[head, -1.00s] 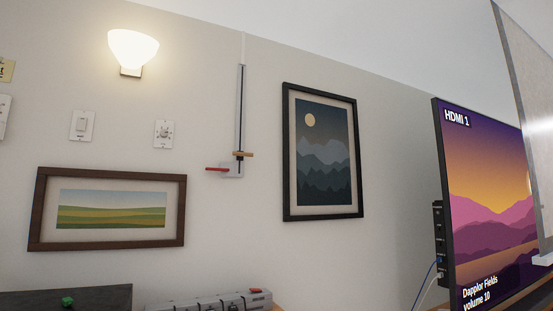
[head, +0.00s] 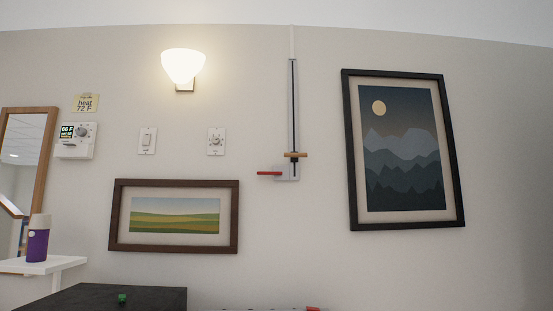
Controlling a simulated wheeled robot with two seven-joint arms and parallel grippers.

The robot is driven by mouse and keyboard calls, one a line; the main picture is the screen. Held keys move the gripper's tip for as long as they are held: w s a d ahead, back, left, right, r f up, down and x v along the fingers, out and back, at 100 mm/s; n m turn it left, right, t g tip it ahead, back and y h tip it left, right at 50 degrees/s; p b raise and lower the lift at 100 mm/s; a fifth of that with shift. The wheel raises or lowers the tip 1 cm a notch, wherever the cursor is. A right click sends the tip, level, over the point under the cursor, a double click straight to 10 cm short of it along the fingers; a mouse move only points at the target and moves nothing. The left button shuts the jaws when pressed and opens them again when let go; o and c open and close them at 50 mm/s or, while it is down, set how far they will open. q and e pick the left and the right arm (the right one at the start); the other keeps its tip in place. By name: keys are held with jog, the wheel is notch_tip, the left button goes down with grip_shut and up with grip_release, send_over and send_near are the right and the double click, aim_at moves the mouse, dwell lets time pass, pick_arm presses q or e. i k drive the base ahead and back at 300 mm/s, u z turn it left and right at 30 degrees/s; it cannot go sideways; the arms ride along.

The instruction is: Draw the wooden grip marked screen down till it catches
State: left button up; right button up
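A slim vertical wall track (head: 293,110) with a dark slot hangs between the lamp and the tall mountain picture. A wooden grip (head: 296,155) sticks out across the track near its lower end. A red lever (head: 269,173) points left from the plate at the track's bottom, just below the wooden grip. Any marking on the grip is too small to read. Neither of my grippers is in view.
A lit wall lamp (head: 183,67), light switch (head: 147,141), dial (head: 216,142) and thermostat (head: 75,140) are on the wall. Framed pictures flank the track. A dark surface (head: 120,298) and a white shelf (head: 40,265) with a purple bottle (head: 37,243) stand below left.

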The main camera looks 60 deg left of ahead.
aim_at(295, 156)
jog(key=u, duration=0.85)
jog(key=i, duration=0.7)
jog(key=u, duration=0.8)
